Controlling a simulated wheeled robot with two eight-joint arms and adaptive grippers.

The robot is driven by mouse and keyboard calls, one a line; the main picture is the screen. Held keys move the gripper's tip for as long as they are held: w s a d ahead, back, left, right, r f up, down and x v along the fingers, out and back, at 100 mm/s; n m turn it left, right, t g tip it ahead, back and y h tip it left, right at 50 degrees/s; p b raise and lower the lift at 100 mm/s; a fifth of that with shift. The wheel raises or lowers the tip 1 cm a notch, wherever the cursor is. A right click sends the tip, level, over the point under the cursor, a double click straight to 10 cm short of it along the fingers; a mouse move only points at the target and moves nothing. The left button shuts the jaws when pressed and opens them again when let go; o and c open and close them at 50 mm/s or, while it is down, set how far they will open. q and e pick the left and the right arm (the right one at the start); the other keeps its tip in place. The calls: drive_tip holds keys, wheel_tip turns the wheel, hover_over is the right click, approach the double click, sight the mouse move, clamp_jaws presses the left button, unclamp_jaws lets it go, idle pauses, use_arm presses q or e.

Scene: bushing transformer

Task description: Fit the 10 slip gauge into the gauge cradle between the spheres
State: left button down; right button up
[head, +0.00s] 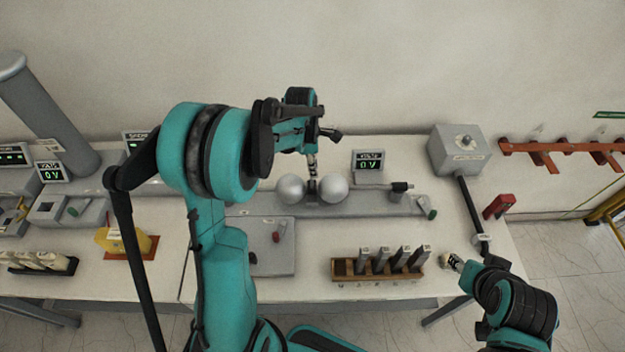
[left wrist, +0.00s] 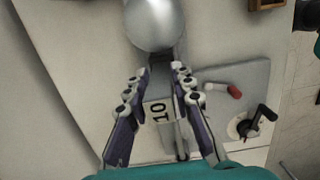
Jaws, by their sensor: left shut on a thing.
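The slip gauge labelled 10 (left wrist: 159,112) is a grey block between the fingers of my left gripper (left wrist: 160,82) in the left wrist view. In the head view the left gripper (head: 312,166) points down over the gap between two silvery spheres, the left sphere (head: 290,188) and the right sphere (head: 333,187). A dark narrow piece (head: 311,188) shows in that gap; I cannot tell whether it is gauge or cradle, or whether the gauge is seated. One sphere (left wrist: 155,22) shows beyond the fingertips in the wrist view. My right gripper (head: 456,263) is by the table's front right; its jaw state is unclear.
A wooden rack (head: 343,279) at the front holds several upright gauges. The spheres sit above a long grey bench rail (head: 390,206). A grey panel with a red handle (head: 278,232) is in front. A 0 V display (head: 368,163) stands behind. A grey box (head: 459,150) is at back right.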

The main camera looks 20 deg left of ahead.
use_arm(q)
wheel_tip(320, 180, down, 2)
drive_tip(key=shift+f, duration=2)
drive_tip(key=shift+b, duration=0.35)
drive_tip(key=c, duration=1.7)
unclamp_jaws()
drive_tip(key=shift+f, duration=0.15)
drive_tip(key=o, duration=0.4)
drive_tip(key=shift+r, duration=0.2)
